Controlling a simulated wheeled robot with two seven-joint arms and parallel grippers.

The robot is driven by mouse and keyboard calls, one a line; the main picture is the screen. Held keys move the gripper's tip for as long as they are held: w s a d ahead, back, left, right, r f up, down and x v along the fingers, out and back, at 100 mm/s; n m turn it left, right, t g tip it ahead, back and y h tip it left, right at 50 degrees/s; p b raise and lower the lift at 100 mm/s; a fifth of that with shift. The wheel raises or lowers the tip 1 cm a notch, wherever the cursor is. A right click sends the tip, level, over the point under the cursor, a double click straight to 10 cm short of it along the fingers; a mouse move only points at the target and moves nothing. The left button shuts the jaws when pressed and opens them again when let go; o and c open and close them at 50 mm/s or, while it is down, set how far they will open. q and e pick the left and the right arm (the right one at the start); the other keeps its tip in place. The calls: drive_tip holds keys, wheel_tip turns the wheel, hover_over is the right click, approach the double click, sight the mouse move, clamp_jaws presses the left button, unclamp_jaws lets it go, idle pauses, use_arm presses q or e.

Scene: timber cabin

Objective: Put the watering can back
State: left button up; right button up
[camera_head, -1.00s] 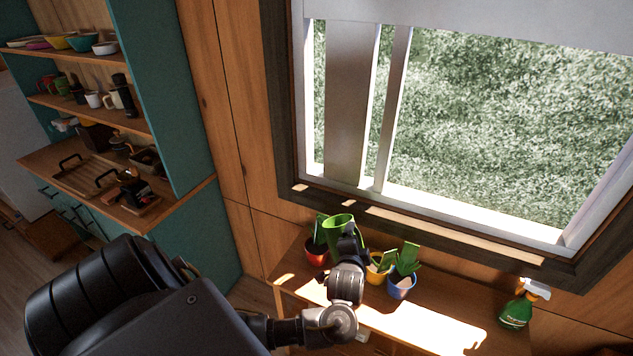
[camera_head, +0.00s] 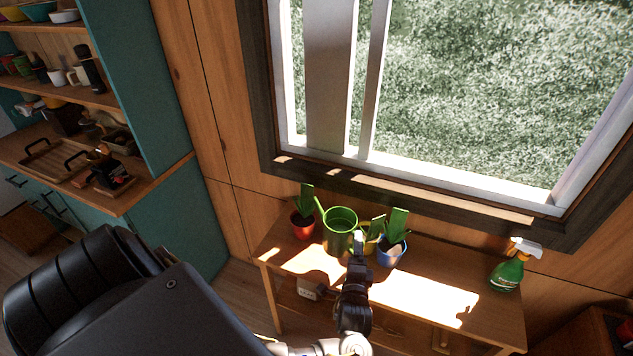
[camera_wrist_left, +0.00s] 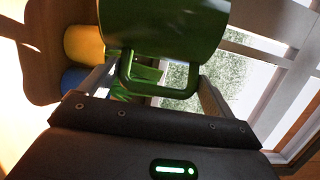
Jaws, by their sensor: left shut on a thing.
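The green watering can (camera_head: 338,238) is upright at the wooden side table (camera_head: 420,264) under the window, between the red pot (camera_head: 302,226) and the yellow pot (camera_head: 372,245). I cannot tell whether its base touches the tabletop. My left gripper (camera_head: 358,243) reaches it from the near right side and is shut on its handle. In the left wrist view the can's body (camera_wrist_left: 165,28) fills the top, and its handle loop (camera_wrist_left: 160,88) lies between my left fingers (camera_wrist_left: 152,88). My right gripper is not in view.
The blue pot (camera_head: 392,254) stands just right of the yellow pot, which is partly hidden. A green spray bottle (camera_head: 508,272) stands at the table's right end. The window frame (camera_head: 420,200) rises behind. The sunlit tabletop between blue pot and bottle is clear.

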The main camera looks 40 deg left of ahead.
use_arm(q)
drive_tip(key=s+d+r+m+t+h+b, duration=0.1)
drive_tip(key=s+d+r+m+h+b, duration=0.1)
drive_tip(key=r+h, duration=0.3)
drive_tip(key=s+d+r+m+t+h+b, duration=0.2)
drive_tip(key=s+d+r+m+h+b, duration=0.1)
drive_tip(key=r, duration=0.7)
drive_tip(key=shift+s+d+r+m+h+b, duration=0.15)
drive_tip(key=shift+s+d+m+h+b, duration=0.05)
drive_tip(key=shift+m+h+b, duration=0.8)
